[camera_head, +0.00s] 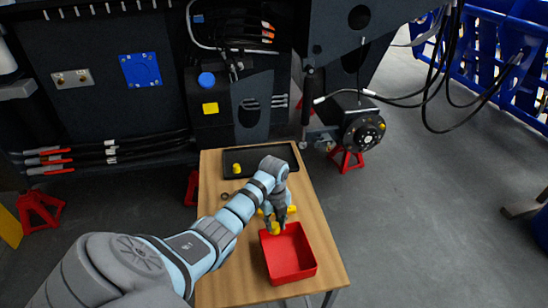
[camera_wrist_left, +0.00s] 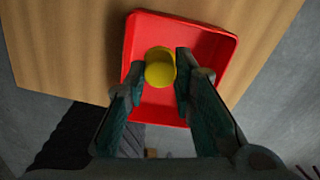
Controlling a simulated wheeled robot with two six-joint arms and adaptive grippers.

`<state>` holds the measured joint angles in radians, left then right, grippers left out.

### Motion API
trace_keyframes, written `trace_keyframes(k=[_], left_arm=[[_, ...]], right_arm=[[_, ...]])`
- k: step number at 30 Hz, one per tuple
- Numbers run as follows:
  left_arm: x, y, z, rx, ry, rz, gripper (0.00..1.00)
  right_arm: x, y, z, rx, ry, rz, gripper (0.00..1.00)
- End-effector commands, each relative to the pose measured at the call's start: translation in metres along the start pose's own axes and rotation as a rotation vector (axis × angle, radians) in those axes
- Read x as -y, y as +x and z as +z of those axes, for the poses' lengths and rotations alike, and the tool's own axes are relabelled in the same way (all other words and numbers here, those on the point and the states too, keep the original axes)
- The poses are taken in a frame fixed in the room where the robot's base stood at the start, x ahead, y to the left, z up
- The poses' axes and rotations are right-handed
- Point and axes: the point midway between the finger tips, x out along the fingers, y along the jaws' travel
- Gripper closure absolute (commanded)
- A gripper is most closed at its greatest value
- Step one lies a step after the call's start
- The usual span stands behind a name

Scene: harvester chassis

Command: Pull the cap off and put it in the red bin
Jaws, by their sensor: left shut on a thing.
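The cap (camera_wrist_left: 160,72) is yellow and round. My left gripper (camera_wrist_left: 160,77) is shut on it, with one finger on each side, and holds it over the red bin (camera_wrist_left: 219,48) in the left wrist view. In the head view, my left gripper (camera_head: 276,226) reaches down at the back left corner of the red bin (camera_head: 291,259), and the cap (camera_head: 275,230) shows partly below the fingers. The bin looks empty where its floor shows. My right gripper is not in view.
The wooden table (camera_head: 235,280) carries the bin and a black tray (camera_head: 262,155) at its back. A yellow piece (camera_head: 237,168) stands on the tray. A small dark ring (camera_head: 225,196) lies at the table's left. The dark chassis (camera_head: 110,105) stands behind.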

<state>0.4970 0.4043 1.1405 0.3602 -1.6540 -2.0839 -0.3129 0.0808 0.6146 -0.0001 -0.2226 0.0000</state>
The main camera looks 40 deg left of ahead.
Motion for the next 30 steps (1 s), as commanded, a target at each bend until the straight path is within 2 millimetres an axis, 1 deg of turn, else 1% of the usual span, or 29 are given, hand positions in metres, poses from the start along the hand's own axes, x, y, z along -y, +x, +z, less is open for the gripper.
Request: trace_keyframes(k=[1, 3, 8, 13, 18, 28, 29, 30], left_arm=[[0.0, 0.015, -0.001, -0.001, 0.0, 0.001, 0.92], [-0.001, 0.026, -0.001, -0.002, 0.0, 0.002, 0.92], [-0.001, 0.052, -0.001, -0.001, -0.001, 0.001, 0.92], [-0.001, 0.074, -0.001, -0.001, 0.0, 0.001, 0.92], [-0.002, 0.085, -0.001, -0.001, 0.0, 0.001, 0.92], [-0.002, 0.085, -0.001, 0.0, 0.0, 0.001, 0.92], [-0.002, 0.085, -0.001, 0.0, 0.0, 0.001, 0.72], [-0.002, 0.085, -0.001, 0.0, 0.0, 0.001, 0.65]], right_arm=[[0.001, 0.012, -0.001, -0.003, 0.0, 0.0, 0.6], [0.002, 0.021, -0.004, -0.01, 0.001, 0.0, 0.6], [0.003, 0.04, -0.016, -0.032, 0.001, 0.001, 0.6], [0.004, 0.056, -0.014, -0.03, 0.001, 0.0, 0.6], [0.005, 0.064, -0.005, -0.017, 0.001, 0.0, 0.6], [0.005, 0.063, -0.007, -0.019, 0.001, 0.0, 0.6], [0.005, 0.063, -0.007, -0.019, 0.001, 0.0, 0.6], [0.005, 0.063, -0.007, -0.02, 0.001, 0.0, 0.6]])
